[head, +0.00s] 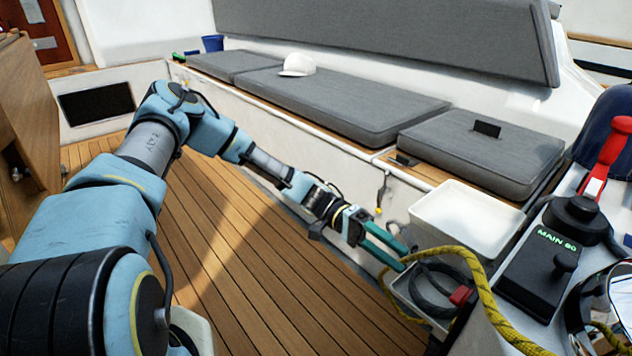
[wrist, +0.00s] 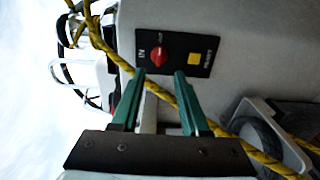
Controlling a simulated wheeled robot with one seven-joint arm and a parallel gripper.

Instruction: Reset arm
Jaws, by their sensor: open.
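My arm reaches from the lower left across the cockpit in the head view. My gripper (head: 384,246) has two green fingers and is open at the arm's end, just left of a white bin with a coiled dark cable. In the wrist view my gripper (wrist: 158,82) shows its two fingers apart with nothing held between them. A yellow rope (wrist: 184,97) passes across the view by the fingers. Beyond the fingertips is a black panel (wrist: 178,52) with a red knob (wrist: 159,54) and a yellow square.
A yellow rope (head: 478,283) loops over the bin (head: 402,291) close to my gripper. An empty white tray (head: 467,216) lies behind it. A black winch-like unit (head: 545,262) and red handle (head: 610,150) stand right. Grey cushions (head: 350,105) line the bench. The wooden floor (head: 235,265) is clear.

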